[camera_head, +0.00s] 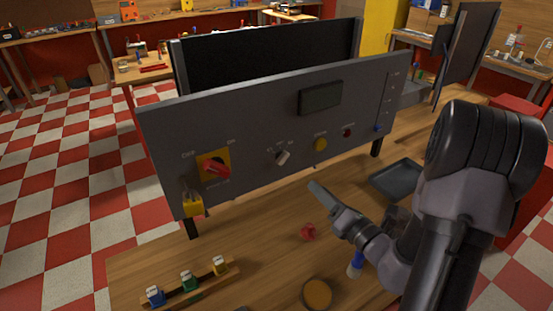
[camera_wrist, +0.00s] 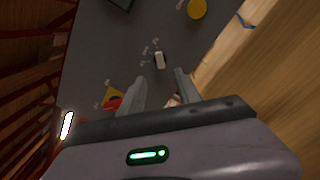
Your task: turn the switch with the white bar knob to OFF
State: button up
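The white bar knob (camera_head: 283,157) sits on the grey panel (camera_head: 240,120), between the red switch and the yellow button. Its bar tilts towards the upper right in the head view. Small labels surround it, too small to read. In the wrist view the knob (camera_wrist: 160,59) lies just beyond and between the fingertips. My gripper (camera_wrist: 158,78) is open, with an empty gap between its fingers. In the head view my gripper (camera_head: 318,187) is in front of the panel, below and right of the knob, apart from it.
A red rotary switch (camera_head: 214,167) on a yellow plate is at the panel's left, with a yellow padlock (camera_head: 193,206) below. A yellow button (camera_head: 320,144) is right of the knob. The bench holds a padlock rack (camera_head: 188,288), a red object (camera_head: 307,232) and a dark tray (camera_head: 397,166).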

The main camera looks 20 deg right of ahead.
aim_at(286, 158)
jog(key=w+a, duration=0.1)
jog(key=w, duration=0.4)
jog(key=w+a+b, duration=0.1)
jog(key=w, duration=0.4)
jog(key=w+a, duration=0.1)
jog(key=w, duration=0.4)
jog(key=shift+w, duration=0.15)
grip_shut()
